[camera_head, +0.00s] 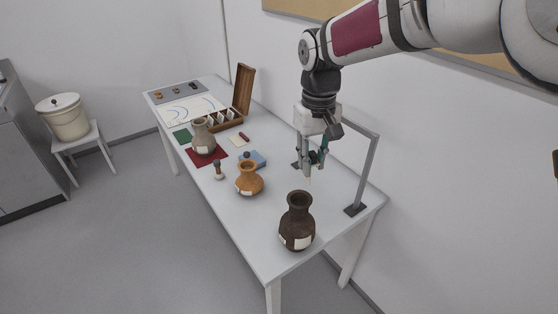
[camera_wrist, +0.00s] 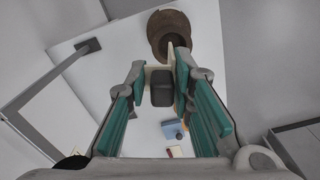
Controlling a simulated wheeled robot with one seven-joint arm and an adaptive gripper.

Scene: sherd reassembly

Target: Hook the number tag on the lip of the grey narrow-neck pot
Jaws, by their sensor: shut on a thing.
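The grey narrow-neck pot (camera_head: 203,140) stands upright on a dark red mat in the head view, well to the left of my gripper. My gripper (camera_head: 314,161) hangs above the right half of the table, behind the dark brown pot. In the wrist view my gripper (camera_wrist: 158,72) is shut on a small pale piece, the number tag (camera_wrist: 150,68), at its fingertips. A dark grey block (camera_wrist: 161,90) shows between the fingers; I cannot tell whether it belongs to the tag. The tag's number is not readable.
A dark brown pot (camera_head: 297,222) stands at the table's near end and an orange pot (camera_head: 249,180) in the middle. A grey frame (camera_head: 366,172) rises at the right. A blue block (camera_head: 256,159), brush (camera_head: 218,170) and wooden box (camera_head: 242,92) lie farther left.

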